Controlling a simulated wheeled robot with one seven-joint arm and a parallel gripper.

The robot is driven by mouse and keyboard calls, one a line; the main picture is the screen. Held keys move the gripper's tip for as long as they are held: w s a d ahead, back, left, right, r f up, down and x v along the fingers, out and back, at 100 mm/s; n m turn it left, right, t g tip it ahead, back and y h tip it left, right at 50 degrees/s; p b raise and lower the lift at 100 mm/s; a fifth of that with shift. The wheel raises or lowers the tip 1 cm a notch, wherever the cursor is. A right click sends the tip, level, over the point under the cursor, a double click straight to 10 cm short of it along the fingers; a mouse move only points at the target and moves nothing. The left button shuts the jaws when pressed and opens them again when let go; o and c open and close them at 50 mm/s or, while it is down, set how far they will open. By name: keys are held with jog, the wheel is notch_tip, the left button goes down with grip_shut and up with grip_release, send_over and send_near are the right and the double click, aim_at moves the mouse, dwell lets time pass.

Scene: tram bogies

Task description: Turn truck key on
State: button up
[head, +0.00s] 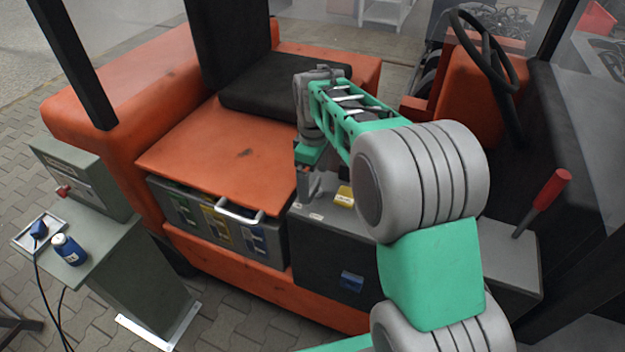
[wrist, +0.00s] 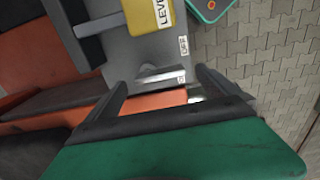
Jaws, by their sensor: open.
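The truck key looks like a small grey bar (wrist: 160,73) on the grey console, in the wrist view. It lies between my two fingers, with a gap on both sides. A white label reading OFF (wrist: 183,46) sits above it, and another small label, too small to read, is at its right end. My gripper (wrist: 168,86) is open and empty around the key; I cannot tell how far above it the fingertips are. In the head view my gripper (head: 311,187) points down at the console top (head: 322,213); the key is not clearly visible there.
The black seat (head: 270,95), steering wheel (head: 485,50) and red-handled lever (head: 552,190) surround the arm.

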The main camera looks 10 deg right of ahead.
aim_at(313, 186)
jog(key=shift+f, duration=1.55)
jog(key=shift+c, duration=0.3)
jog(key=c, duration=1.3)
